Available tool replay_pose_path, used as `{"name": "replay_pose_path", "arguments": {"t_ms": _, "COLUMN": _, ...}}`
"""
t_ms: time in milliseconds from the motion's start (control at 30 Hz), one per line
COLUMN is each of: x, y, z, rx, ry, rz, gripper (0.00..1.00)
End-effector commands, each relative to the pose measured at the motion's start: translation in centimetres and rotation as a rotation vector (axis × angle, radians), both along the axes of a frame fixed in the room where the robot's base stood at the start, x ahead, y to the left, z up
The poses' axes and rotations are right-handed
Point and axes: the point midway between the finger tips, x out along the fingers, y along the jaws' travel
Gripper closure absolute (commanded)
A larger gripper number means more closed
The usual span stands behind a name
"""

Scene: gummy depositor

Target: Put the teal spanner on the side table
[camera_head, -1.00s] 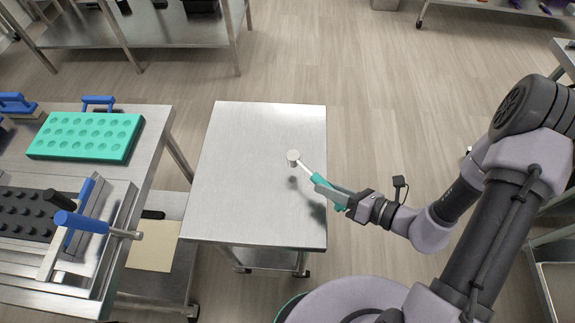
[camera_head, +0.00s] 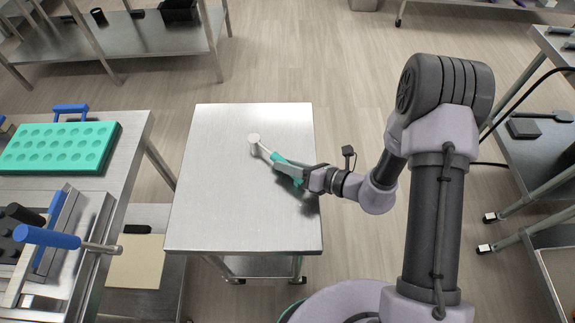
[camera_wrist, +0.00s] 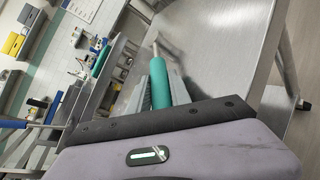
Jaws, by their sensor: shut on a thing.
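The teal spanner (camera_head: 287,166) has a teal handle and a pale round head. My gripper (camera_head: 302,178) is shut on its handle. The spanner is over the bare metal side table (camera_head: 235,209), near its right edge, with its head pointing left and toward the back. A shadow lies beside it on the top; I cannot tell whether it touches. In the wrist view the teal handle (camera_wrist: 169,88) is between my fingers, with the head beyond it over the table top (camera_wrist: 215,50).
The rest of the side table is clear. At left, a workbench holds a teal mould tray (camera_head: 60,147) and a press with a blue handle (camera_head: 48,237). A metal shelf (camera_head: 150,30) stands at the back left, and another rack (camera_head: 530,140) at the right.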

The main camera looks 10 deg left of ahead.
Motion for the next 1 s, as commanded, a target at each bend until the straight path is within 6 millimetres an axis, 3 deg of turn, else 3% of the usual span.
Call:
{"name": "replay_pose_path", "arguments": {"t_ms": 33, "x": 0.0, "y": 0.0, "z": -0.1, "rx": 0.000, "ry": 0.000, "rz": 0.000, "gripper": 0.70}}
{"name": "replay_pose_path", "arguments": {"t_ms": 100, "x": 0.0, "y": 0.0, "z": 0.0, "rx": 0.000, "ry": 0.000, "rz": 0.000, "gripper": 0.56}}
{"name": "replay_pose_path", "arguments": {"t_ms": 133, "x": 0.0, "y": 0.0, "z": 0.0, "rx": 0.000, "ry": 0.000, "rz": 0.000, "gripper": 0.54}}
{"name": "replay_pose_path", "arguments": {"t_ms": 467, "x": 0.0, "y": 0.0, "z": 0.5, "rx": 0.000, "ry": 0.000, "rz": 0.000, "gripper": 0.54}}
{"name": "replay_pose_path", "arguments": {"t_ms": 1000, "x": -3.1, "y": -10.1, "z": 3.7, "rx": 0.000, "ry": 0.000, "rz": -0.003, "gripper": 0.54}}
